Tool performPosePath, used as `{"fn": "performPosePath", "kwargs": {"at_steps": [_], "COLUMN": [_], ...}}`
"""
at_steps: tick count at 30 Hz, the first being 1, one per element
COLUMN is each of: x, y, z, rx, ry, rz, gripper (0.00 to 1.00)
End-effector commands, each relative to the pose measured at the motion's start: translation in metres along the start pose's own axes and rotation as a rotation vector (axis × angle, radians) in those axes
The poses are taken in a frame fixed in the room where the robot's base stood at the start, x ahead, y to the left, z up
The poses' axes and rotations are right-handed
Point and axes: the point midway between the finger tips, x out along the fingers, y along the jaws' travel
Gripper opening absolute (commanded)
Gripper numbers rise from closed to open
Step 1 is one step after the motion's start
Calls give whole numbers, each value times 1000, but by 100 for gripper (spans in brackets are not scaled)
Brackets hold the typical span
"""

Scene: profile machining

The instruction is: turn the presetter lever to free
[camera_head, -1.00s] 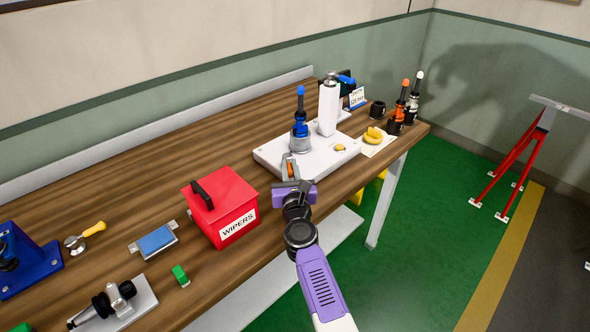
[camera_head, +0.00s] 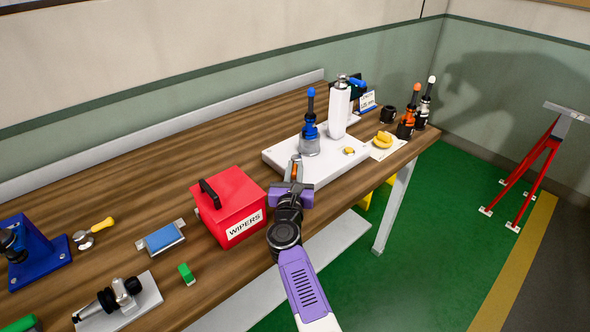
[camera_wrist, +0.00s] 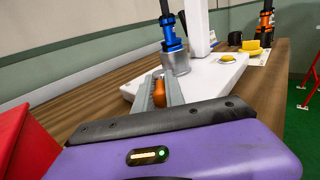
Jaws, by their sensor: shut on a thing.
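The presetter has a white base (camera_head: 335,165) and a white column (camera_head: 340,110) on the bench. A blue-and-black tool holder stands in its silver spindle (camera_head: 310,146). My gripper (camera_head: 296,163) is at the front left edge of the base. Its fingers are shut on an orange grip (camera_head: 294,171), which I take to be the presetter lever; the grip also shows between the fingers in the wrist view (camera_wrist: 158,87). The fingers hide most of the lever, and I cannot read any free or locked mark.
A red WIPERS box (camera_head: 229,205) stands close to the left of my gripper. Yellow pieces (camera_head: 383,140) and two tool holders (camera_head: 407,122) are at the right end of the bench. A red-legged stand (camera_head: 538,165) is on the green floor.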

Motion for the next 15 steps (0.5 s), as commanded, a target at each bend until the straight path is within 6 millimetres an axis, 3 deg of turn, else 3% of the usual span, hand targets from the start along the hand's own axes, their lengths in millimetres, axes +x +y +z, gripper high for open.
{"fn": "performPosePath", "kwargs": {"at_steps": [1,2,4,15], "x": [0,0,0,-2], "y": [0,0,0,0], "z": [1,1,1,0], "rx": [0,0,0,0], "ry": [-1,-1,-1,0], "rz": [1,1,1,1], "gripper": [0,20,34,36]}}
